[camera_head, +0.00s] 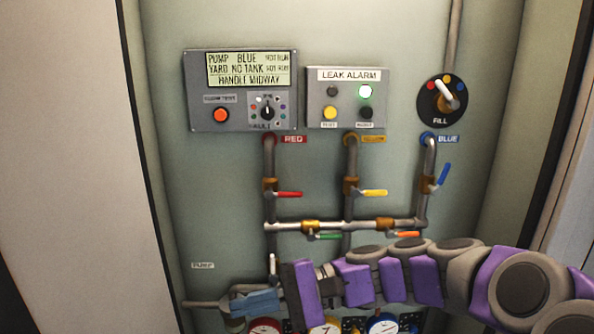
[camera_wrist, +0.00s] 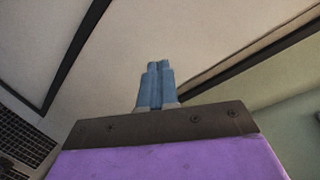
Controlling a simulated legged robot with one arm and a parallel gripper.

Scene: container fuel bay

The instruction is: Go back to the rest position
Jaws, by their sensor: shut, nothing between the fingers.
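My gripper (camera_head: 236,304) is low in the head view, at the end of my purple and grey arm, which reaches in from the right. Its blue fingers point left, in front of the lower part of the panel (camera_head: 210,180). In the wrist view the blue fingers (camera_wrist: 155,68) are together with nothing between them. My arm hides part of the lower pipes and the tops of the gauges. I cannot tell whether the gripper touches the panel.
The panel carries a display box (camera_head: 240,92), a leak alarm box (camera_head: 347,97) and a fill dial (camera_head: 442,100). Below are pipes with red (camera_head: 288,194), yellow (camera_head: 374,193), blue (camera_head: 443,174), green (camera_head: 328,237) and orange (camera_head: 407,234) handles. Gauges (camera_head: 264,326) sit under my arm.

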